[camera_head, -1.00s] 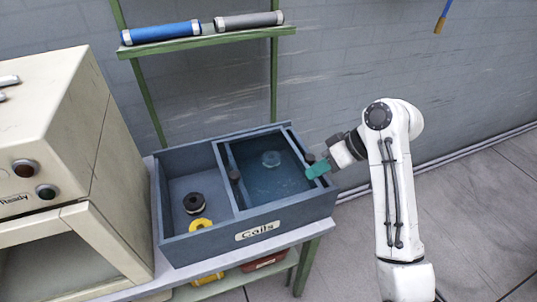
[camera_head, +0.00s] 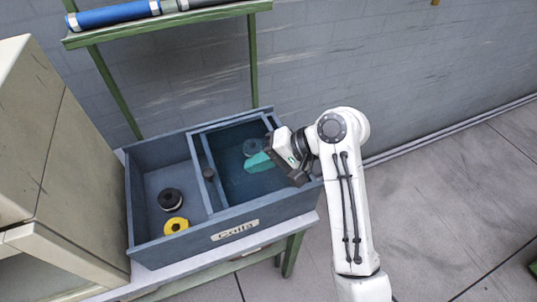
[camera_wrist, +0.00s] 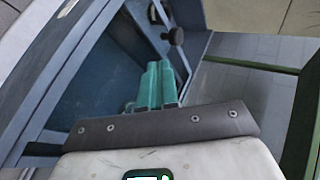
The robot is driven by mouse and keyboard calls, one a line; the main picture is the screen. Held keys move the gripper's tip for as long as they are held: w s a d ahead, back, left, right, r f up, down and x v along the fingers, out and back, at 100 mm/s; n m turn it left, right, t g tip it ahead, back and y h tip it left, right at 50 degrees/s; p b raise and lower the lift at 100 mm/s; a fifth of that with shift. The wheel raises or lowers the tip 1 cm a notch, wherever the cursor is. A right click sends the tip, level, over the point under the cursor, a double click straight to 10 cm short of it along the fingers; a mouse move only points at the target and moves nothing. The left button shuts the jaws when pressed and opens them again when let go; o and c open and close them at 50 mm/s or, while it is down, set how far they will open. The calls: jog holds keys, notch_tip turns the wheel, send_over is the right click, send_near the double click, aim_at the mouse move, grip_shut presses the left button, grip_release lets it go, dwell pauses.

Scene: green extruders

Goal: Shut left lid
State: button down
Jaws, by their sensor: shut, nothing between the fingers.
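A blue-grey box marked "Coils" (camera_head: 237,231) stands on a table, split into a left and a right section. The left section is open from above. A framed dark pane, apparently the left lid (camera_head: 235,190), lies over the right section, with a dark knob (camera_head: 208,173) at its left side. My gripper (camera_head: 252,162), with teal fingers, is shut and empty above the right section, to the right of that knob. In the wrist view the shut fingers (camera_wrist: 156,84) show near a dark knob (camera_wrist: 176,36); I cannot tell which knob it is. Contact with the lid is unclear.
In the left section lie a black spool (camera_head: 171,199) and a yellow spool (camera_head: 176,225). A pale spool (camera_head: 252,147) shows in the right section. A cream machine (camera_head: 60,170) stands close on the left. A green shelf (camera_head: 165,23) with rolls is behind. Floor on the right is clear.

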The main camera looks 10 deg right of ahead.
aim_at(228, 181)
jog(key=a+f, duration=0.1)
jog(key=a, duration=0.1)
jog(key=w+a+f, duration=0.1)
jog(key=a, duration=0.2)
jog(key=a+f+p, duration=0.1)
jog(key=a, duration=0.1)
jog(key=shift+w+a, duration=0.15)
jog(key=shift+w, duration=0.05)
